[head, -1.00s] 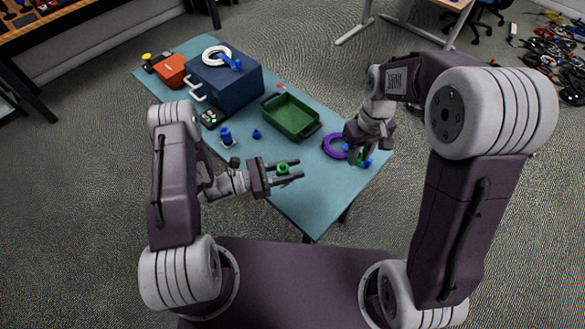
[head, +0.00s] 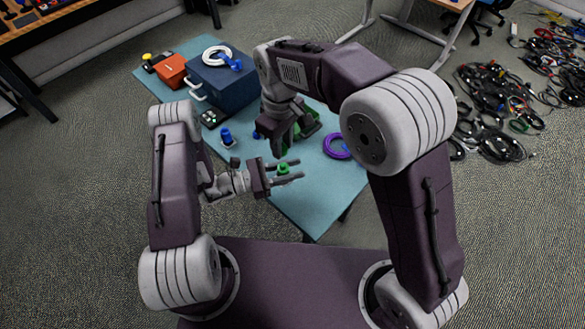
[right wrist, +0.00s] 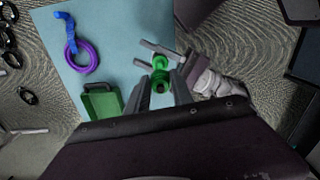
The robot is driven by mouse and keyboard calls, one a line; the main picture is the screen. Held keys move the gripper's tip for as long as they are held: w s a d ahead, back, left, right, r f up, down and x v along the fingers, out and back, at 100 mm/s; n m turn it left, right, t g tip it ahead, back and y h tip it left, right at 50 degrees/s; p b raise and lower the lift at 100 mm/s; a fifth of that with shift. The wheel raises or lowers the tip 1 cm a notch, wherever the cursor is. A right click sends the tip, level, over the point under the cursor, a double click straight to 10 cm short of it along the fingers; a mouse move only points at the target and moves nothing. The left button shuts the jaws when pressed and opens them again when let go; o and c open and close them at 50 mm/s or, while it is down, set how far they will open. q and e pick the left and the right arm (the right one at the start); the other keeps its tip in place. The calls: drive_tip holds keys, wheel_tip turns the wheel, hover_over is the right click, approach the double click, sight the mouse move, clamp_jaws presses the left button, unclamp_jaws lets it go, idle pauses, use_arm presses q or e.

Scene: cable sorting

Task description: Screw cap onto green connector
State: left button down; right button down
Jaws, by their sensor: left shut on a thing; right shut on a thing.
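My left gripper (head: 290,173) is shut on the green connector (head: 284,169), which stands up between its fingers above the table's near edge. The connector also shows in the right wrist view (right wrist: 160,62). My right gripper (head: 277,151) points down just above and behind the connector. In the right wrist view its fingers are shut on a green cap (right wrist: 160,86), close to the connector. I cannot tell whether cap and connector touch. The cap is mostly hidden by the fingers in the head view.
A purple cable ring (head: 336,147) lies right on the blue table (head: 310,205). The green tray (right wrist: 102,104) is partly behind my right arm. A blue connector (head: 227,137) stands at left. A dark blue box (head: 222,88) and orange-red box (head: 172,71) stand behind.

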sight(284, 166)
drive_tip(key=shift+f, duration=2)
drive_tip(key=shift+d, duration=0.1)
drive_tip(key=shift+f, duration=0.9)
drive_tip(key=shift+f, duration=0.55)
